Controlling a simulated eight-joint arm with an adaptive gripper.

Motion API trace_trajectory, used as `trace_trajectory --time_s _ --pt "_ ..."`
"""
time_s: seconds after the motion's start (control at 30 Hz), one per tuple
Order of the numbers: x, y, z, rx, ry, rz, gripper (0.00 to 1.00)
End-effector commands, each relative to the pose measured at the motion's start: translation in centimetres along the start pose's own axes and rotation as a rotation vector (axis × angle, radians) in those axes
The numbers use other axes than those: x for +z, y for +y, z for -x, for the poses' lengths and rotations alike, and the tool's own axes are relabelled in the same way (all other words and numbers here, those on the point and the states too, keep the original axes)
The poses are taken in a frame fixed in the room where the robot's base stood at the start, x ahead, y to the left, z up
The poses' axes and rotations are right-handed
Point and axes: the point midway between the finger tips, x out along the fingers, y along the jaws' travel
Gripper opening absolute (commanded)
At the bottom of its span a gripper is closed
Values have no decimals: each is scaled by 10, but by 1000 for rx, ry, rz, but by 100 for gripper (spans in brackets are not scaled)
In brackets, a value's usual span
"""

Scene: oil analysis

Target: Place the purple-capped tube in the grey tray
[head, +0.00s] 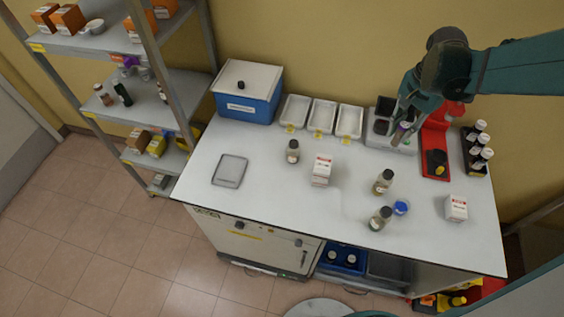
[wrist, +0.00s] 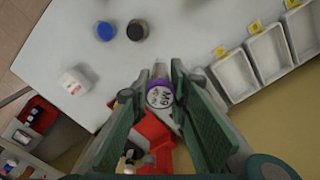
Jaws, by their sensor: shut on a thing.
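The purple-capped tube (wrist: 159,95) is between the fingers of my gripper (wrist: 158,88) in the wrist view, seen cap-on with writing on its top. In the head view my gripper (head: 402,124) is shut on the tube (head: 400,132) above the back right of the bench, by a grey-and-dark device; the arm partly hides the tube. A flat grey tray (head: 229,170) lies on the left part of the bench and looks empty.
Three white trays (head: 321,116) with yellow tags line the back, beside a blue box (head: 248,103). A red stand (head: 437,150) and a black vial rack (head: 476,150) stand right. Bottles (head: 384,182) and white cartons (head: 321,170) dot the bench; around the grey tray is clear.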

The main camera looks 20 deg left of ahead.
Motion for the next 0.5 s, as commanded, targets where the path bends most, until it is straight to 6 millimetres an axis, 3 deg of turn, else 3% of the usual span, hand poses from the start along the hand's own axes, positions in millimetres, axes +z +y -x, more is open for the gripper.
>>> trace_trajectory --time_s 0.5 --pt "63 -99 0 0 0 190 6"
